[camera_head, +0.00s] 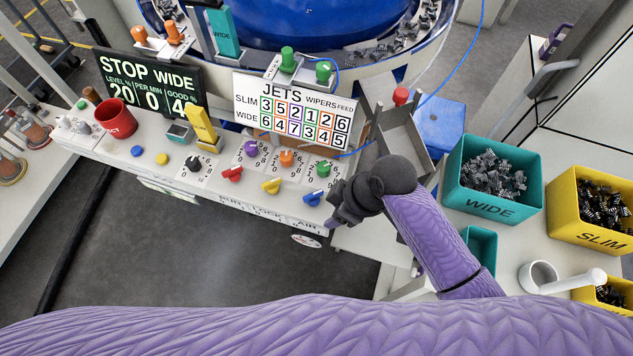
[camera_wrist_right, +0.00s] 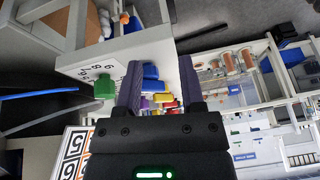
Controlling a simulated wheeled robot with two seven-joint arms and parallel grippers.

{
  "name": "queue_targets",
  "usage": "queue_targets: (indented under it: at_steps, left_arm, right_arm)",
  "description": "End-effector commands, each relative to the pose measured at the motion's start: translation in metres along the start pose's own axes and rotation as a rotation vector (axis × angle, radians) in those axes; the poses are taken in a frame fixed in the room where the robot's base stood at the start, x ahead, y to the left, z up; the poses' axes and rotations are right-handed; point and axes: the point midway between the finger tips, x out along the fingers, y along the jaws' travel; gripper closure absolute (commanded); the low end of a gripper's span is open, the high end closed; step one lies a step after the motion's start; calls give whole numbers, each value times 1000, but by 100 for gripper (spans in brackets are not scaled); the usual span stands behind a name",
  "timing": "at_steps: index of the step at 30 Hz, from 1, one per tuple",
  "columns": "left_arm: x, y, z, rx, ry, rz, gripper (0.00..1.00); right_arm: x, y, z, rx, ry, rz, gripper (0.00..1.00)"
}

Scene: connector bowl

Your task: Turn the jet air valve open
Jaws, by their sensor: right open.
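The blue valve handle (camera_head: 313,198) sits at the right end of a row of levers on the white panel, above the front-edge label that appears to read AIR. In the right wrist view a blue handle (camera_wrist_right: 151,78) shows between the two purple fingers. My right gripper (camera_head: 332,218) is just right of the blue handle in the head view, with its dark wrist above the panel's right end. It is open in the right wrist view (camera_wrist_right: 162,72). I cannot tell whether a finger touches the handle. My left gripper is not in view.
A yellow lever (camera_head: 271,186) and red lever (camera_head: 232,174) stand left of the blue handle. The green knob (camera_head: 323,169) is close behind it. A metal chute (camera_head: 403,140) rises behind my right wrist. The teal WIDE bin (camera_head: 488,208) stands to the right.

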Motion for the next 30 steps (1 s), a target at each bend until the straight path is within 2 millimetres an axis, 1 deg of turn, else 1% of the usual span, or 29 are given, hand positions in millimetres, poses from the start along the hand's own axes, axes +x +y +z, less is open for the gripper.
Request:
queue_targets:
  at_steps: [1,3,5,6,10,12,14,17,21,24,27,30]
  left_arm:
    - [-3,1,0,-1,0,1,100]
    - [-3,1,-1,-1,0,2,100]
    - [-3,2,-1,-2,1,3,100]
    - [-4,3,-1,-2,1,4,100]
    - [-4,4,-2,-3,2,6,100]
    - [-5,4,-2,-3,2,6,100]
    - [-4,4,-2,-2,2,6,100]
    - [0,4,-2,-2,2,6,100]
    - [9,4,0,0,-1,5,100]
    - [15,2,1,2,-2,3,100]
    - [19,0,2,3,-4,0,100]
    - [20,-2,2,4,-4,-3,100]
  right_arm:
    - [-15,3,-16,-121,3,-26,50]
    - [-29,6,-31,-291,-2,-77,50]
    - [-37,13,-40,-422,-12,-118,50]
    - [-44,19,-46,-509,-18,-145,50]
    - [-69,35,-58,-737,-38,-220,50]
    - [-79,40,-62,-812,-42,-246,50]
    - [-81,42,-63,-845,-42,-260,50]
    - [-68,39,-61,-856,-41,-269,50]
    - [-33,31,-55,-854,-39,-270,50]
    - [-11,27,-52,-852,-39,-269,50]
    - [4,23,-50,-853,-39,-267,50]
    - [12,22,-50,-853,-40,-265,50]
